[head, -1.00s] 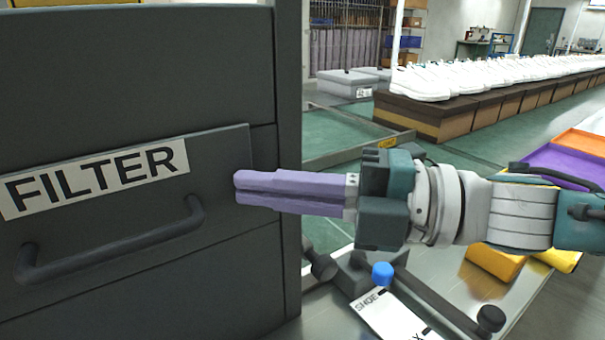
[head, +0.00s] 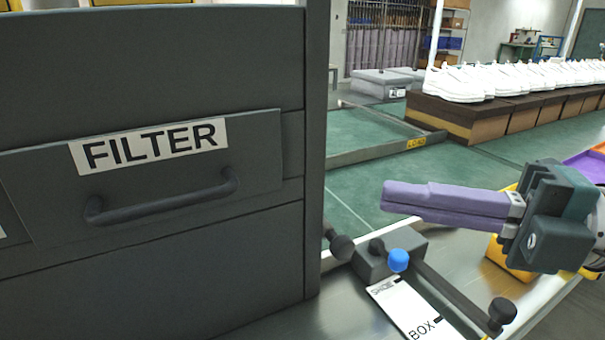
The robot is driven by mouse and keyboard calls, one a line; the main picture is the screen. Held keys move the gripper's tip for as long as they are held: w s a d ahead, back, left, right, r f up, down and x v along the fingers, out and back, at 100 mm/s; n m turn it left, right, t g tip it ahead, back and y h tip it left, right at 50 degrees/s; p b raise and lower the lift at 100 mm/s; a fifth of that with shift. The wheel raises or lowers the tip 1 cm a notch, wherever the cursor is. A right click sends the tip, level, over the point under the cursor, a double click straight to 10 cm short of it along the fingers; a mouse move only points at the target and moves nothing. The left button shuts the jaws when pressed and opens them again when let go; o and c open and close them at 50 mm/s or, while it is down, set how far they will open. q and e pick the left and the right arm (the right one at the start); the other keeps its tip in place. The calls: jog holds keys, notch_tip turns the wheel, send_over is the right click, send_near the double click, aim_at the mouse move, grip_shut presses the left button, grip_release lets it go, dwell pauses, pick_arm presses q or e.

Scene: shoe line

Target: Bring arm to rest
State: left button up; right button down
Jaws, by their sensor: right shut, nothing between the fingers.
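My right gripper (head: 384,198) is at the right of the head view, its purple fingers closed together and pointing left. Nothing is between the fingers. It is in the air above the metal table (head: 350,312), apart from the cabinet. The dark grey cabinet (head: 160,60) fills the left side. Its drawer front carries a FILTER label (head: 150,144) and a dark bar handle (head: 165,200). The drawer front looks slightly proud of the cabinet face; I cannot tell how far. My left gripper is out of view.
A dark fixture with a blue knob (head: 398,260) and a white SHOE BOX card (head: 410,308) lie on the table below the gripper. White shoes (head: 470,82) stand in a row on boxes behind.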

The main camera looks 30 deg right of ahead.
jog(key=w+d+r+m+t+h+p, duration=0.25)
jog(key=m+h+p, duration=0.45)
jog(key=m, duration=0.4)
jog(key=s+a+r+m+g+h+p, duration=0.2)
jog(key=s+a+m+g+h+p, duration=0.1)
jog(key=s+m+g+p, duration=0.4)
jog(key=s+a+r+m+g+h+p, duration=0.1)
jog(key=s+a+m+g+h+p, duration=0.15)
jog(key=s+m+g+p, duration=0.35)
notch_tip(320, 180, up, 35)
jog(key=s+m+t+p, duration=0.1)
jog(key=s+p, duration=0.1)
jog(key=p, duration=3.1)
jog(key=shift+a, duration=0.25)
